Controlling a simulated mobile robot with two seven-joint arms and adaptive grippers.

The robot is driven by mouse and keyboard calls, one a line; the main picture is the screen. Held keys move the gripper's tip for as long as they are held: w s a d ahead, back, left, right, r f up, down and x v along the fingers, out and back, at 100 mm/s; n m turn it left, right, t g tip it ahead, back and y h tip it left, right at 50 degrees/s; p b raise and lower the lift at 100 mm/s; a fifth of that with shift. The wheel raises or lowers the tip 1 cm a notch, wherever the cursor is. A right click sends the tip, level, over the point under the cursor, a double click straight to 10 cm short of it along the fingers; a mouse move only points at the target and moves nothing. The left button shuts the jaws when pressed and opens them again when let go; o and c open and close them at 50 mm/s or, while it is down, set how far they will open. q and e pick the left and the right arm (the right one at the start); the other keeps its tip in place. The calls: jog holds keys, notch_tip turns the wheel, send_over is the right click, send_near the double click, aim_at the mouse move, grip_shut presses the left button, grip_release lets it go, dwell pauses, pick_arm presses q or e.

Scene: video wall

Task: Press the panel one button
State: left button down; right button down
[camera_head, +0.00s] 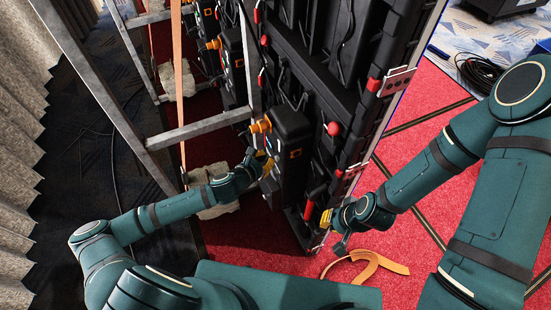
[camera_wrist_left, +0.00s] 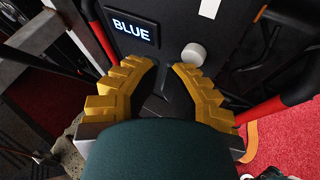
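A black panel (camera_wrist_left: 235,70) fills the upper part of the left wrist view. It has a small screen (camera_wrist_left: 131,28) reading "BLUE" and a round white button (camera_wrist_left: 194,54). My left gripper (camera_wrist_left: 164,67) has its yellow fingers apart, with nothing seen between them. The button is just beyond the right fingertip; I cannot tell if they touch. In the head view my left gripper (camera_head: 266,165) is at the lower side of a black box (camera_head: 291,128) on the wall's back. My right gripper (camera_head: 327,218) is by the wall's lower right edge; its fingers are too small to judge.
The black video wall back (camera_head: 320,60) has red handles and knobs. A grey metal frame (camera_head: 205,130) stands left of it, with sandbags (camera_head: 211,190) at its foot. An orange strap (camera_head: 370,265) lies on the red carpet (camera_head: 425,100). Black cables (camera_head: 480,75) lie at the upper right.

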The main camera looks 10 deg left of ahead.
pick_arm(q)
jog(key=shift+w+d, duration=0.2)
jog(key=shift+d, duration=0.1)
dwell(0.4)
dwell(0.4)
jog(key=shift+s+a, duration=0.5)
jog(key=shift+a, duration=0.2)
jog(key=s+a, duration=0.1)
jog(key=a, duration=0.1)
jog(key=s+a+p, duration=0.1)
jog(key=a, duration=0.1)
jog(key=shift+s, duration=0.4)
dwell(0.6)
